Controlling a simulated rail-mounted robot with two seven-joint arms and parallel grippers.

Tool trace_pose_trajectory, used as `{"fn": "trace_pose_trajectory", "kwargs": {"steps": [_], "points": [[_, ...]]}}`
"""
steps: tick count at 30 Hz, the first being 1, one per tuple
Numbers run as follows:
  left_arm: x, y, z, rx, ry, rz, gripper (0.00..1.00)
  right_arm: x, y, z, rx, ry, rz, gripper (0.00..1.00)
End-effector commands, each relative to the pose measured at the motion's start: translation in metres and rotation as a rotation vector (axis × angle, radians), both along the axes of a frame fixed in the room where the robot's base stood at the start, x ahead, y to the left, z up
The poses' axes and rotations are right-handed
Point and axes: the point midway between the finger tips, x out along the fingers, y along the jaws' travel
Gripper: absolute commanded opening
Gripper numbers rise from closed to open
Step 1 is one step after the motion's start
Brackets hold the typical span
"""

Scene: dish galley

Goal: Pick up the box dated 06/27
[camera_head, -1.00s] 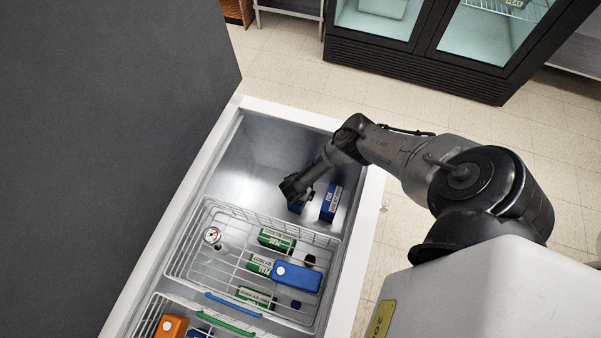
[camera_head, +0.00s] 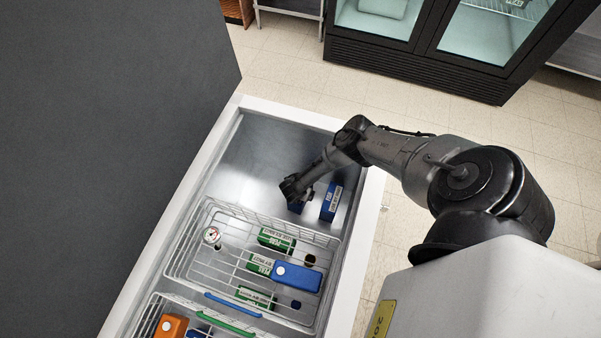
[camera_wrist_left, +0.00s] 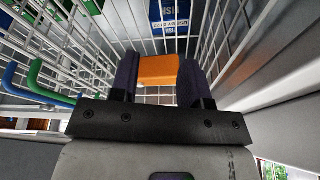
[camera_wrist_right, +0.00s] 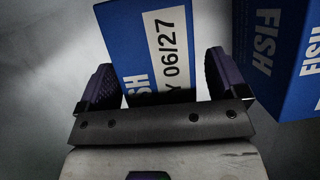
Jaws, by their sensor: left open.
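The box dated 06/27 (camera_wrist_right: 158,40) is blue with white FISH lettering and a white date label; it stands in the freezer's open bay. My right gripper (camera_wrist_right: 163,85) has one finger on each side of it, close to its sides; whether they press on it I cannot tell. In the head view the gripper (camera_head: 291,190) is low in the bay and partly covers that box (camera_head: 296,207). My left gripper (camera_wrist_left: 156,75) is open in its wrist view, with an orange box (camera_wrist_left: 158,70) beyond and between its fingers; it is hidden in the head view.
Another blue FISH box (camera_wrist_right: 272,50) stands close on the right, also in the head view (camera_head: 331,202). A wire basket (camera_head: 190,225) holds green PEAS boxes (camera_head: 277,240), a blue box (camera_head: 297,276) and a dial thermometer (camera_head: 212,235). White freezer walls (camera_head: 365,235) surround the bay; its left part is clear.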

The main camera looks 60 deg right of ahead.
Motion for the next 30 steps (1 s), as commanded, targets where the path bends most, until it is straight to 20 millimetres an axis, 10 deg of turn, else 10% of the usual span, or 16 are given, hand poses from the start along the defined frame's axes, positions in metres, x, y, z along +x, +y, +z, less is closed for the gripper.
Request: {"fn": "trace_pose_trajectory", "kwargs": {"steps": [21,30], "points": [[0.0001,-0.0016,0.0002,-0.005,0.000,0.004,0.43,-0.0001,-0.0001,0.0000,0.000,0.000,0.000,0.23],[0.0001,-0.0026,0.0020,-0.009,0.000,0.006,0.43,0.0006,-0.0004,0.0028,-0.001,-0.001,0.000,0.23]]}}
